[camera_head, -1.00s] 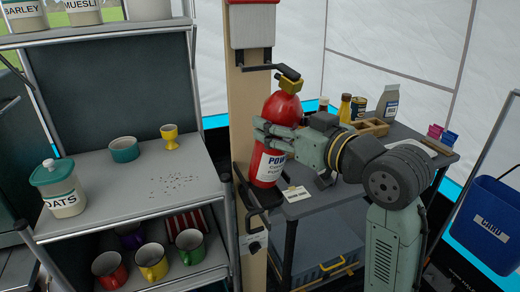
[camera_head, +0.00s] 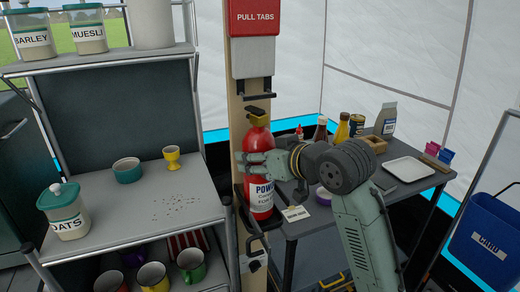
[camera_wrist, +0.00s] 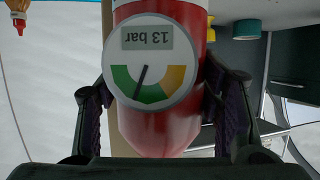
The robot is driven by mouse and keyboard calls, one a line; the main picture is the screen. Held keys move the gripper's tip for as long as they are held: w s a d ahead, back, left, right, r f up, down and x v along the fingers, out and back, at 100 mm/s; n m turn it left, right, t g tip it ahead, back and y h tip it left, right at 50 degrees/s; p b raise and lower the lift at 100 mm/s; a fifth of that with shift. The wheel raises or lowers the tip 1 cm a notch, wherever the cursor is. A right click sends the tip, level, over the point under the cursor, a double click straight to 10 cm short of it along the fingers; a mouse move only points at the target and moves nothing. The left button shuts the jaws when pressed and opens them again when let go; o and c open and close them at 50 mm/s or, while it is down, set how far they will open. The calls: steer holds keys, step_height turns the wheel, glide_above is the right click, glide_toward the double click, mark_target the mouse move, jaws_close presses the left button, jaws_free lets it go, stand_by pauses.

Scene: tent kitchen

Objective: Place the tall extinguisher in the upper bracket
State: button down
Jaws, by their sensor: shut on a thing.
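The tall red extinguisher (camera_head: 260,188) stands upright in front of the wooden post in the head view. My gripper (camera_head: 250,161) is shut around its upper body from the right. The wrist view shows the extinguisher (camera_wrist: 160,128) between both fingers, with its round gauge (camera_wrist: 148,72) upside down and marked "13 bar". A black bracket (camera_head: 257,93) on the post is just above the extinguisher's valve. Another black bracket (camera_head: 263,226) is at its base. I cannot tell whether the base touches that lower bracket, and the extinguisher hides part of the post.
A shelf unit (camera_head: 105,205) with jars, cups and mugs stands close on the left. A grey table (camera_head: 345,205) with bottles and a white tray (camera_head: 409,170) is on the right. A blue bin (camera_head: 488,225) is at the far right. A red-and-white box (camera_head: 252,45) hangs above.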

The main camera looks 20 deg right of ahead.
steer(key=shift+f+b, duration=0.85)
steer(key=shift+b, duration=0.25)
steer(key=shift+r, duration=0.1)
steer(key=shift+c, duration=2.4)
jaws_free()
steer(key=shift+f, duration=0.2)
steer(key=b+v, duration=0.2)
steer(key=v, duration=1)
steer(key=shift+r, duration=0.15)
